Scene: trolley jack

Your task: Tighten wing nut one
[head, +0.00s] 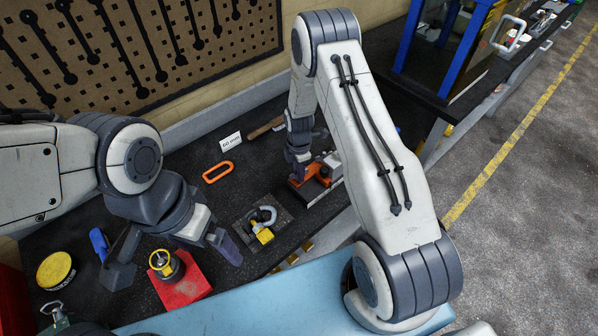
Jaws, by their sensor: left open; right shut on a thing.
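My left gripper (175,272) is open, its two fingers wide apart on either side of a yellow-topped part (163,262) with a grey body. That part stands on a red block (186,286) at the front left of the bench. I cannot tell whether the fingers touch it. My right gripper (299,176) points down at a small orange-red jack (314,188) with grey parts and is shut on a part of it; the fingers hide what they grip. No wing nut can be made out for certain.
A dark plate (240,233) carrying a yellow and grey clamp-like part (263,233) lies between the grippers. Behind are an orange ring (218,165), a white label card (230,141) and a wooden handle (266,128). A yellow round tin (55,270) is at left.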

